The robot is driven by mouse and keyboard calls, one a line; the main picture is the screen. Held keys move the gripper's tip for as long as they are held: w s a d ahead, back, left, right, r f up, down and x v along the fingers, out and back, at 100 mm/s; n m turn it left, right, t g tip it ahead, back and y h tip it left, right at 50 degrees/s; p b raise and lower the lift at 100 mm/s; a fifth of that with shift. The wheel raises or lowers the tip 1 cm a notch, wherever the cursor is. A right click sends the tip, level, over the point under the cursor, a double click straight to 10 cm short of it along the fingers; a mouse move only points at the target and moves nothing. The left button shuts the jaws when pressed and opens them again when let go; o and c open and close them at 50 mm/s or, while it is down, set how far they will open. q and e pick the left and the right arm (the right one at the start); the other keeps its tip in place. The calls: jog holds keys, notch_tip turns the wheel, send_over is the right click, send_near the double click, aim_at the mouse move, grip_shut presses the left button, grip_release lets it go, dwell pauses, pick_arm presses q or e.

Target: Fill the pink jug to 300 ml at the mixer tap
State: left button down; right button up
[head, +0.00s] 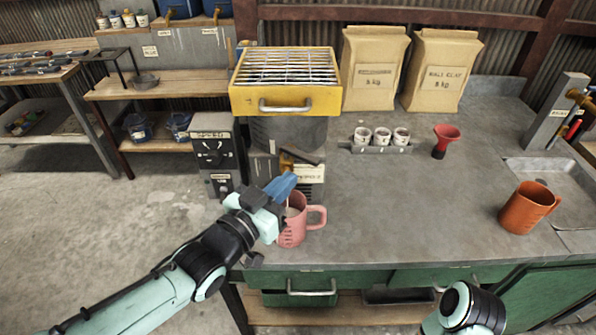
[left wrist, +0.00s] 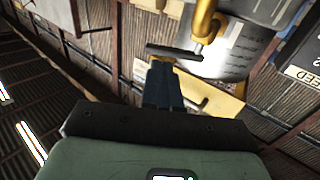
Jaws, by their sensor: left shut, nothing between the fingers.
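The pink jug (head: 292,232) stands upright at the bench's front edge, its handle to the right, below the mixer tap. Graduation marks show on its side, but I cannot read a level; a pale patch shows inside its mouth. The mixer (head: 285,97) has a yellow top with a grid over a grey drum. Its brass tap (left wrist: 205,25) has a dark T-shaped lever (left wrist: 174,52), which also shows in the head view (head: 302,156). My left gripper (head: 284,186) is shut and empty above the jug, its blue fingertips close to the lever; contact is unclear. My right gripper is out of view.
An orange jug (head: 528,207) stands at the right by the sink (head: 565,185). A red funnel (head: 445,140), a rack of small cups (head: 381,138) and two paper bags (head: 373,70) are farther back. A speed control box (head: 212,150) stands left of the mixer. The bench middle is clear.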

aim_at(307, 162)
pick_arm(q)
jog(key=shift+x, duration=2.25)
jog(key=shift+a, duration=0.1)
